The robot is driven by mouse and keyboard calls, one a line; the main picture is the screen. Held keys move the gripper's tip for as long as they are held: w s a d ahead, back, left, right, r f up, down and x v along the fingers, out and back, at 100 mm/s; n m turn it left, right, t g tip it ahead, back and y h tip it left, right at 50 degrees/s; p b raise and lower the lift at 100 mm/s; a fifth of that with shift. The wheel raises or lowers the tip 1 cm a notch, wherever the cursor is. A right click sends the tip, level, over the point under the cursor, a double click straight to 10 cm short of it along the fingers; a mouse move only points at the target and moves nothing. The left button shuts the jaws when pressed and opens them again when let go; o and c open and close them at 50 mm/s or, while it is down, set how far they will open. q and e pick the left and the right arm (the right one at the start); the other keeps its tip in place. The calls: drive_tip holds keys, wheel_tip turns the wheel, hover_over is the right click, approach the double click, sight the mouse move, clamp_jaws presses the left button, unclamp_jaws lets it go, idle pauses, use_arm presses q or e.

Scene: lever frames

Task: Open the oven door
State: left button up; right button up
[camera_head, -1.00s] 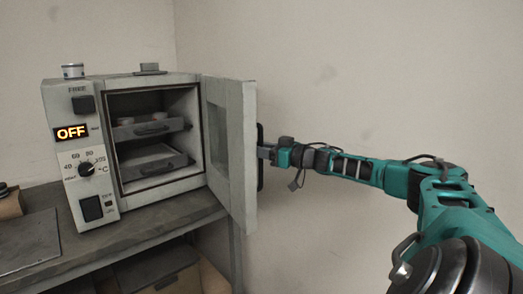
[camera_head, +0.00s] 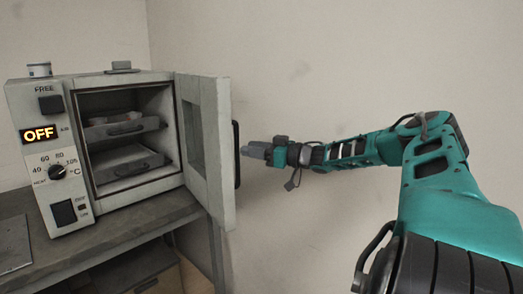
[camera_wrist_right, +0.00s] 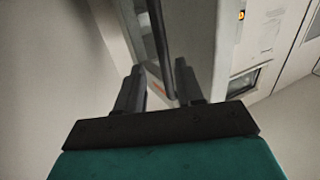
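The oven (camera_head: 130,75) stands on a grey bench with its door (camera_head: 222,160) swung wide open toward the right. The dark door handle (camera_head: 236,155) is on the door's outer side. My right gripper (camera_head: 250,152) is just to the right of the handle, apart from it in the head view. In the right wrist view my right gripper (camera_wrist_right: 157,80) has its two fingers spread, with the dark handle bar (camera_wrist_right: 158,45) ahead of the gap between them. Nothing is held. My left gripper is in neither view.
Inside the oven are two trays (camera_head: 125,128), the upper one with small pale items on it. A control panel (camera_head: 45,150) with a lit OFF display is at the left. The grey bench (camera_head: 120,238) has a shelf below.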

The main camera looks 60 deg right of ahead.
use_arm(q)
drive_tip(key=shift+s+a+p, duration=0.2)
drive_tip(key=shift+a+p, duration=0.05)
drive_tip(key=shift+p, duration=0.1)
use_arm(e)
drive_tip(key=shift+s+d, duration=0.15)
drive_tip(key=shift+s, duration=0.95)
